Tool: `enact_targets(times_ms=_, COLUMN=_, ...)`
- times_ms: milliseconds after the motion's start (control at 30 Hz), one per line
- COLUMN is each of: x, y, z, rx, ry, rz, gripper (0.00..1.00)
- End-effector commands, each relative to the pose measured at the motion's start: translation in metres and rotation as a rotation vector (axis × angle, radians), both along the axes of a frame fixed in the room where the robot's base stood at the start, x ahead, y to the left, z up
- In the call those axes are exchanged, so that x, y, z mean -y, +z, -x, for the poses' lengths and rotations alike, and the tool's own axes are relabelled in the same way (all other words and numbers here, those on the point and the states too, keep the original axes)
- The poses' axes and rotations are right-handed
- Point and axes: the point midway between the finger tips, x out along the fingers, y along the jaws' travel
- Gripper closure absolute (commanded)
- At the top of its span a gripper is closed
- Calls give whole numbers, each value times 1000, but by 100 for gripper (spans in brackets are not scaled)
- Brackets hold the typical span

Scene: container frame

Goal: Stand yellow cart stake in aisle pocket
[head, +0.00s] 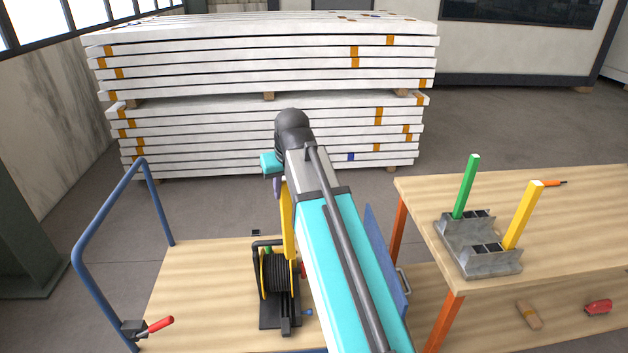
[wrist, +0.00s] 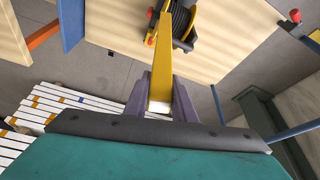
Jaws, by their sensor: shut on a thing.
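My gripper (head: 279,188) is shut on a yellow stake (head: 287,222), which hangs down over the wooden cart deck (head: 200,285). In the wrist view the stake (wrist: 160,70) sits between the two purple fingers of my gripper (wrist: 161,88). Its far end overlaps the reel, and I cannot tell whether it touches anything. A small dark fitting (head: 256,232), perhaps a pocket, is at the far edge of the deck; it also shows in the wrist view (wrist: 110,54). A grey metal pocket block (head: 490,263) on the bench holds an upright green stake (head: 466,188) and another yellow stake (head: 524,216).
A black and yellow reel (head: 279,275) stands on the deck close to the held stake. A blue handle (head: 108,203) rises at the cart's left, near a red lever (head: 160,325). The wooden bench (head: 580,240) is at right. Stacked white boards (head: 265,130) stand behind the cart.

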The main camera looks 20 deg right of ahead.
Motion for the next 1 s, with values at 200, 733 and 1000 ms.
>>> enact_targets(times_ms=200, x=-56, y=-9, z=1, rx=7, ry=34, rz=0, gripper=100)
enact_targets(times_ms=733, x=-80, y=-12, z=2, rx=12, ry=43, rz=1, gripper=100)
enact_targets(times_ms=1000, x=-81, y=-12, z=2, rx=12, ry=47, rz=0, gripper=100)
